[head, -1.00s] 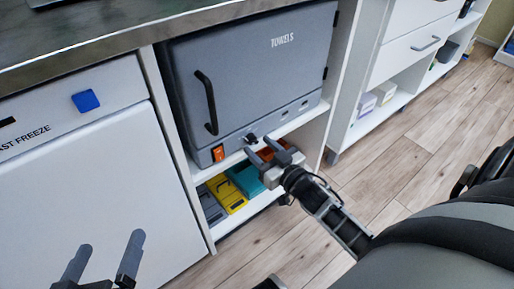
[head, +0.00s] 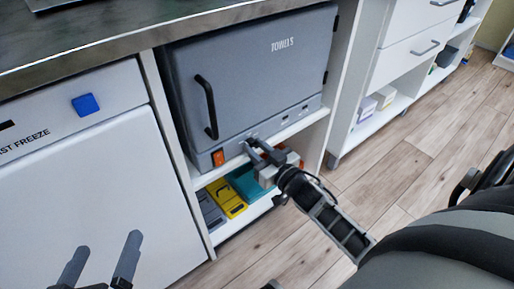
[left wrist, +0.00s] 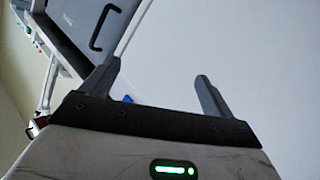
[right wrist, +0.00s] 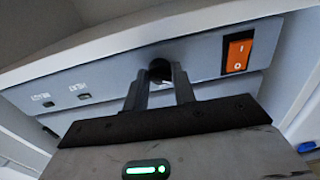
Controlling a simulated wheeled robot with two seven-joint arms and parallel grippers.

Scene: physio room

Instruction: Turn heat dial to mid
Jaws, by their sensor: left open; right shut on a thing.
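The heat dial is a small dark knob (right wrist: 160,70) on the lower front strip of the grey towel warmer (head: 255,75), marked "TOWELS". My right gripper (head: 258,149) reaches it from below right. In the right wrist view, this gripper (right wrist: 160,84) has its two fingers shut on the knob. The fingers cover part of the knob, and I cannot read its setting. My left gripper (head: 100,262) is open and empty at the lower left, in front of the white freezer door. It also shows open in the left wrist view (left wrist: 155,85).
An orange rocker switch (right wrist: 237,52) sits beside the dial. The warmer has a black door handle (head: 207,105). Yellow (head: 229,199) and teal (head: 245,182) boxes lie on the shelf below. A white freezer (head: 85,180) with a blue square (head: 86,103) stands left. The floor at right is clear.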

